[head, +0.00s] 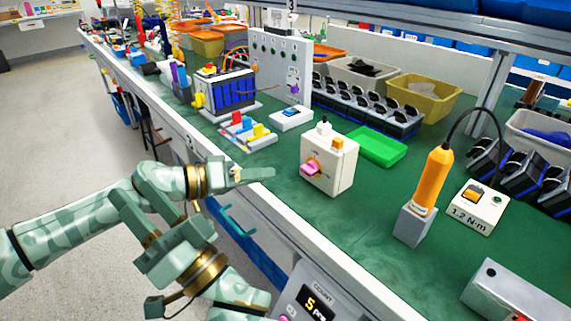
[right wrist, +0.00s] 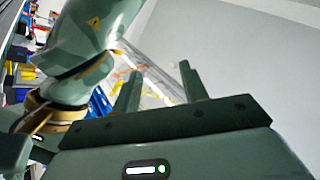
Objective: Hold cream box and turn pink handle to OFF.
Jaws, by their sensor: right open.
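The cream box (head: 343,166) stands upright on the green bench top, with a pink handle (head: 311,169) on its front-left face. A white knob and an orange block sit on its top. My left gripper (head: 258,175) is level with the box, a short gap to its left, near the bench's front edge and touching nothing. Its fingers are seen edge-on, so their opening is unclear. My right gripper (head: 136,196) is further left, over the floor and partly overlapping the left arm in the picture. In the right wrist view its two fingers (right wrist: 157,80) are apart and empty.
A green tray (head: 378,147) lies behind the box. An orange screwdriver in a grey stand (head: 414,226) and a torque box (head: 476,207) stand to its right. A tray of coloured blocks (head: 247,133) is at the left. Bare bench lies in front of the box.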

